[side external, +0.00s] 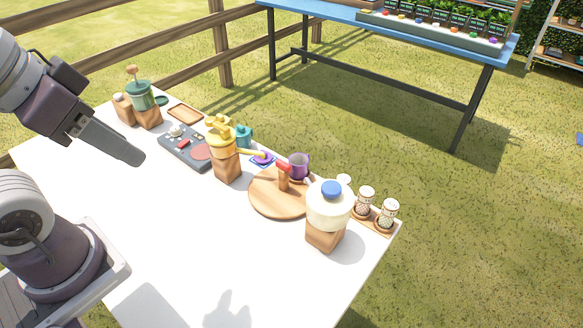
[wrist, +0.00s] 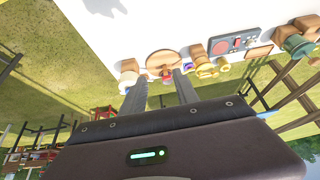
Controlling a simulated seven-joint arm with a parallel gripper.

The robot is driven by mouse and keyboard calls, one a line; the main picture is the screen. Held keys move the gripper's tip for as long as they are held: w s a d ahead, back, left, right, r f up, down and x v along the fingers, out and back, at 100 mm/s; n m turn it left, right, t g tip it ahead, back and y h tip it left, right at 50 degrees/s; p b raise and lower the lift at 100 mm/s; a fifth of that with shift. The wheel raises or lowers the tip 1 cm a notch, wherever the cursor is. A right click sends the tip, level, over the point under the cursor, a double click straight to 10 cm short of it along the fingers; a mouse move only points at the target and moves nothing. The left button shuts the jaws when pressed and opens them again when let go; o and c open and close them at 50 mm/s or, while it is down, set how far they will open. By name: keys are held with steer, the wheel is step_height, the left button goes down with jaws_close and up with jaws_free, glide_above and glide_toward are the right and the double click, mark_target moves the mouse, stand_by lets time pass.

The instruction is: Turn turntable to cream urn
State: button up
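The turntable (side external: 262,200) is a round wooden disc on the white table; it also shows in the wrist view (wrist: 158,57). A wooden post with a red top (side external: 284,171) stands on it, and a purple mug (side external: 299,163) is at its back edge. The cream urn (side external: 328,212), with a blue lid knob, stands on a wooden block just right of the turntable. A yellow urn (side external: 221,140) on a wooden block stands left of the turntable. My gripper (side external: 136,158) is raised over the table's left part, away from these things. In the wrist view its fingers (wrist: 161,82) are apart and empty.
A grey control panel (side external: 185,148), a green urn (side external: 141,97) and a wooden tray (side external: 186,114) are at the back left. Two patterned shakers (side external: 376,210) stand at the right edge. The table's front (side external: 210,240) is clear.

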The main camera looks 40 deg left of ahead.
steer(key=m+g, duration=0.5)
steer(key=m, duration=1.2)
glide_above(284, 162)
steer(key=s, duration=0.1)
step_height(284, 162, down, 16)
steer(key=shift+m+g, duration=0.3)
steer(key=shift+m, duration=0.2)
steer(key=f, duration=0.9)
steer(key=shift+w+f, duration=0.1)
steer(key=shift+w, duration=0.3)
steer(key=shift+c, duration=0.5)
jaws_close()
